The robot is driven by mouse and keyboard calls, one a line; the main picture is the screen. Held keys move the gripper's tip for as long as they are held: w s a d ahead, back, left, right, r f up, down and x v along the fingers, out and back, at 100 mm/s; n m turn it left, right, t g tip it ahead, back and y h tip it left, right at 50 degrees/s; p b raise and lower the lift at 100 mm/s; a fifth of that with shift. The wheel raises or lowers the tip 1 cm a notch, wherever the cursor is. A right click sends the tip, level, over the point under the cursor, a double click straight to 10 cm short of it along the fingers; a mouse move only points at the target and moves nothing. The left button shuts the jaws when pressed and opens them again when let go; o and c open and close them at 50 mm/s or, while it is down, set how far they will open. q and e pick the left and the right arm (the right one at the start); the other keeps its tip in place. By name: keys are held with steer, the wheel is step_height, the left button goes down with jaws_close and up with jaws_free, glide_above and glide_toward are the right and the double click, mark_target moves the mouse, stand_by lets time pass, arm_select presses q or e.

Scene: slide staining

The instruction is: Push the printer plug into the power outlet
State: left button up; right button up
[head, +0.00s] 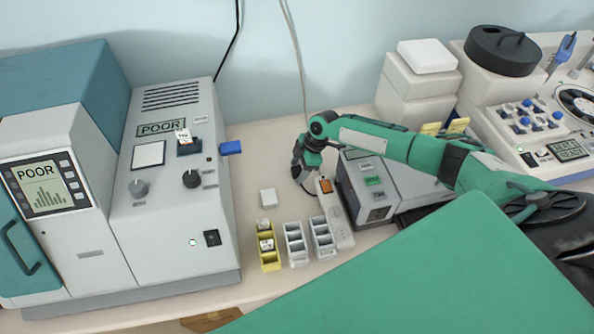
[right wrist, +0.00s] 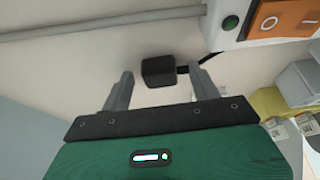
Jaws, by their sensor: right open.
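The plug is a small black block (right wrist: 158,70) with a dark cable running off to its right. It lies on the bench top in the right wrist view, between and just beyond the fingertips of my right gripper (right wrist: 160,82). That gripper is open, with a finger on either side of the plug and not closed on it. In the head view my right gripper (head: 304,172) is low over the bench and hides the plug. The white power strip (head: 340,228) with an orange switch (right wrist: 283,19) lies just right of the gripper. My left gripper is out of view.
A grey box machine (head: 375,187) stands close right of the strip. Small slide racks, one yellow (head: 269,255) and two white (head: 296,246), stand in front. A large grey and teal machine (head: 165,210) fills the left.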

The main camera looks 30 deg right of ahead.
mark_target(298, 171)
steer(key=c, duration=1)
steer(key=shift+r, duration=0.1)
step_height(298, 171, up, 20)
steer(key=b, duration=0.6)
steer(key=s+a+m+t+h+b, duration=0.1)
steer(key=s+a+m+t+h, duration=0.2)
steer(key=s+a+m, duration=0.5)
steer(key=s+m+h, duration=0.1)
steer(key=s+m, duration=0.1)
steer(key=m, duration=0.5)
steer(key=shift+s+a+r+b, duration=0.2)
steer(key=shift+s+a+b, duration=0.1)
steer(key=shift+a+b, duration=0.05)
